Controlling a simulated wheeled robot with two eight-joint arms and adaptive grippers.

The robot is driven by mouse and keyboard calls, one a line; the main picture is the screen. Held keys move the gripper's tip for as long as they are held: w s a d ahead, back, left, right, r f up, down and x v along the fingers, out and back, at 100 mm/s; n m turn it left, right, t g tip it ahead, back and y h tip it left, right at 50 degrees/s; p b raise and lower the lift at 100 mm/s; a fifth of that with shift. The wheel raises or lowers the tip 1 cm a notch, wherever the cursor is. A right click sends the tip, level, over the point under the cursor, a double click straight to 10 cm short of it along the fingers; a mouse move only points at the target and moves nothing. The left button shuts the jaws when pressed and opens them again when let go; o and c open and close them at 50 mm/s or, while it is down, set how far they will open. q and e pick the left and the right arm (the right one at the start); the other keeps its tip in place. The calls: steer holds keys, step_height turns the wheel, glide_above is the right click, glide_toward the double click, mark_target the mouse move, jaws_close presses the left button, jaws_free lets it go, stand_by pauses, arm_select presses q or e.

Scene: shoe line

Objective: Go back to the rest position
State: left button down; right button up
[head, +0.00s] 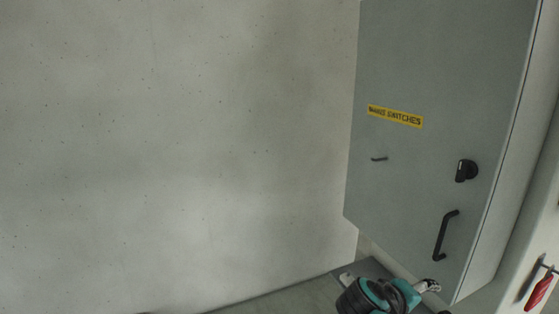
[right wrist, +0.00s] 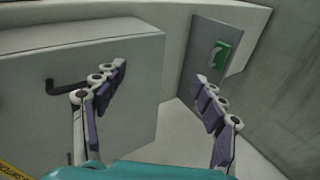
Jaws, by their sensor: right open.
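My right gripper (right wrist: 160,78) is open in the right wrist view, with its two fingers spread wide and nothing between them. In the head view my right gripper (head: 429,286) shows small at the bottom, below the black handle of the cabinet and apart from that handle as far as I can see. A grey cabinet (head: 430,60) with a yellow label hangs on the right of the head view, and its front looks shut. My left gripper is not in view.
The cabinet front carries a black handle (head: 445,236), a black knob (head: 466,170) and a small hook (head: 379,159). A red object (head: 539,291) hangs at the far right. A green fitting (right wrist: 220,54) sits on a grey panel. A bare concrete wall (head: 180,140) fills the left.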

arm_select(q)
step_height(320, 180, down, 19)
steer(key=b, duration=1.6)
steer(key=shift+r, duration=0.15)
arm_select(e)
steer(key=s+a+f+m+y, duration=0.1)
steer(key=s+a+f+y, duration=0.2)
steer(key=f, duration=0.7)
steer(key=s+a+f+m+y, duration=0.1)
steer(key=s+a+f+y, duration=0.2)
steer(key=a+f, duration=0.3)
steer(key=s+a+f+m+t+y, duration=0.1)
steer(key=s+a+f+y, duration=0.3)
steer(key=f, duration=1.2)
steer(key=shift+s+a+f+m, duration=0.15)
steer(key=shift+s+a+m, duration=0.15)
steer(key=shift+s, duration=0.25)
